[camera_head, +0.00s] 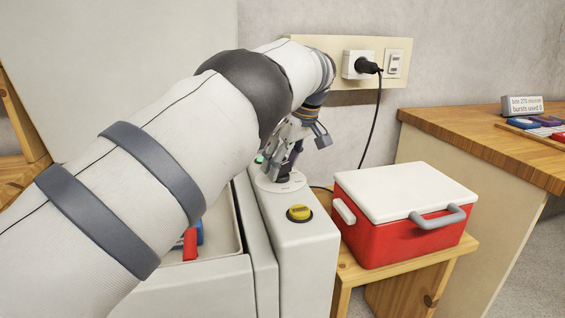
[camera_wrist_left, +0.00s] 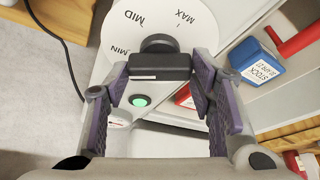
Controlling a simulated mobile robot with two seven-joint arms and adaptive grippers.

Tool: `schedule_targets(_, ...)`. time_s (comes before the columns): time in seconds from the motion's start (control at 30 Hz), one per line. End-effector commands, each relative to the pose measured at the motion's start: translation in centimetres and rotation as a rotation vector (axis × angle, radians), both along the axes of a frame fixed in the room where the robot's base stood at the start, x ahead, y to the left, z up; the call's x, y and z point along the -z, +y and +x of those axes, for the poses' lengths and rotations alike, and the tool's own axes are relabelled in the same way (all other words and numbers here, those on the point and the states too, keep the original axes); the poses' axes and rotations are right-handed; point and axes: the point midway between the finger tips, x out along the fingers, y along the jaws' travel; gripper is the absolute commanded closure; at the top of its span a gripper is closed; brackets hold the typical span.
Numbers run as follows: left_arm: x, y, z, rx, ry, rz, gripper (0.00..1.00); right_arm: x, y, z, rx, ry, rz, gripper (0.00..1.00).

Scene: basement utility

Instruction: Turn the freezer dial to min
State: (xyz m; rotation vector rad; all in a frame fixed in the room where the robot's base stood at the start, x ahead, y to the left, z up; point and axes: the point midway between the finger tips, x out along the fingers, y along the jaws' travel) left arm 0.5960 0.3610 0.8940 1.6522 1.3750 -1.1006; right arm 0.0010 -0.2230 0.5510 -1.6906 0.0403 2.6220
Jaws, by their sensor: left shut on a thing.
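The freezer dial is a white disc (camera_head: 280,183) on top of the freezer's narrow right-hand ledge, with a dark knob (camera_head: 283,174). In the left wrist view the disc (camera_wrist_left: 112,62) reads MIN, MID and MAX, and the dark knob (camera_wrist_left: 160,66) stands over it. My left gripper (camera_head: 287,160) reaches down onto the dial; in the left wrist view its purple-padded fingers (camera_wrist_left: 160,84) are shut on the knob from both sides. I cannot tell which mark the knob points to. My right gripper is in neither view.
A yellow button (camera_head: 300,213) sits on the ledge in front of the dial. A green light (camera_wrist_left: 139,101) is close by. The open freezer holds a blue box (camera_wrist_left: 257,61) and red items. A red cooler (camera_head: 400,230) stands at right; a black cord (camera_head: 376,120) hangs behind.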

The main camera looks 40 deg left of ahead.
Motion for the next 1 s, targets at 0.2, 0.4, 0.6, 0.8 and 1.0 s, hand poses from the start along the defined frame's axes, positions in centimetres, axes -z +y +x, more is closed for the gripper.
schedule_targets(0.2, 0.3, -0.1, -0.1, -0.001, 0.005, -0.005, 0.3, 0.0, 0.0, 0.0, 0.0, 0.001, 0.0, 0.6)
schedule_targets(0.4, 0.1, -0.1, 0.0, 0.0, 0.003, -0.004, 0.3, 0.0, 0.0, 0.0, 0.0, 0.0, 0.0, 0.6)
schedule_targets(0.6, -1.6, -0.7, -0.1, 0.002, -0.001, -0.002, 0.3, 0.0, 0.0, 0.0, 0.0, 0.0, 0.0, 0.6)
schedule_targets(0.8, -5.4, -2.3, -0.4, 0.002, 0.001, -0.004, 0.3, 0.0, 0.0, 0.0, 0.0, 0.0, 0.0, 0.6)
schedule_targets(1.0, -6.8, -2.9, -0.6, 0.001, 0.003, -0.003, 0.3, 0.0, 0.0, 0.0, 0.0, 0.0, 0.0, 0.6)
